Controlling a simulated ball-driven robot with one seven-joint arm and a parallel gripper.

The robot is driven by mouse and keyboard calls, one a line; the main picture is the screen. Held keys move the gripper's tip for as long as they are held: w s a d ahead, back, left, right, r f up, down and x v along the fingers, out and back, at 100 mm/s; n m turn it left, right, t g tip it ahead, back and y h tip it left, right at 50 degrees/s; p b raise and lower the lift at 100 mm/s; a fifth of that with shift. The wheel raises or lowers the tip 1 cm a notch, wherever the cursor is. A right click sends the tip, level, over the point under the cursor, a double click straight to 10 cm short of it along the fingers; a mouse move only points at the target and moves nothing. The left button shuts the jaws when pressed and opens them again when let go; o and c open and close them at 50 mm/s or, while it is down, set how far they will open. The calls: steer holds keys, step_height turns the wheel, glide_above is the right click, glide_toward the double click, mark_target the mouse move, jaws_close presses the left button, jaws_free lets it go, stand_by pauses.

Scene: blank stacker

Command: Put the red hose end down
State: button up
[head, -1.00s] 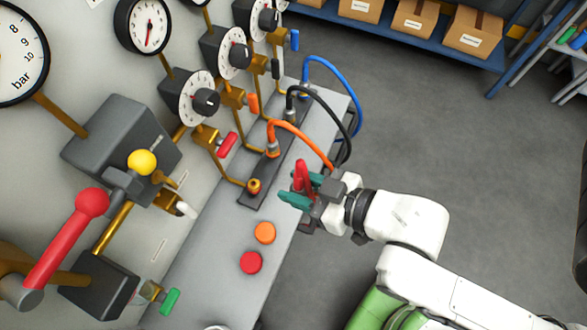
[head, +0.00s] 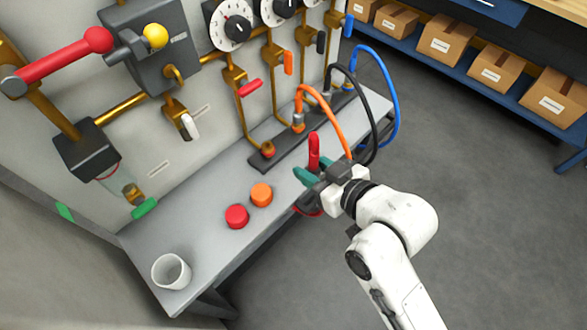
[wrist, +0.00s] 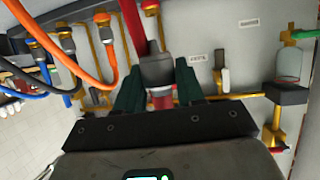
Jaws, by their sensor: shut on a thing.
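The red hose end is held in my gripper (head: 308,176), whose teal fingers are shut on it. In the head view the red hose (head: 314,150) rises above the fingers, and a red stretch shows below them near the bench's front edge. In the wrist view the hose end's grey fitting (wrist: 157,70) sits between the two teal fingers, with the red hose (wrist: 132,25) going up from it. In the head view my gripper is at the front edge of the grey bench (head: 205,195), right of the orange cap and red cap.
An orange cap (head: 261,194) and a red cap (head: 237,216) lie on the bench. A white cup (head: 171,271) stands at its near end. Orange (head: 327,112), black (head: 371,110) and blue (head: 392,90) hoses arch from the dark fitting strip (head: 270,155), close behind my gripper. Bench between caps and cup is clear.

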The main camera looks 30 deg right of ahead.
steer(key=w+f, duration=0.2)
steer(key=w, duration=0.1)
steer(key=w+f, duration=0.5)
steer(key=w, duration=0.1)
steer(key=shift+w+a+f, duration=0.1)
steer(key=shift+w+f, duration=0.05)
steer(key=shift+f, duration=0.15)
steer(key=f, duration=0.1)
steer(key=f+p, duration=0.1)
steer(key=f, duration=0.1)
steer(key=shift+w, duration=0.2)
steer(key=shift+f, duration=0.25)
steer(key=shift+f+b, duration=0.3)
steer(key=shift+f, duration=0.05)
steer(key=shift+f, duration=0.25)
steer(key=o, duration=1.2)
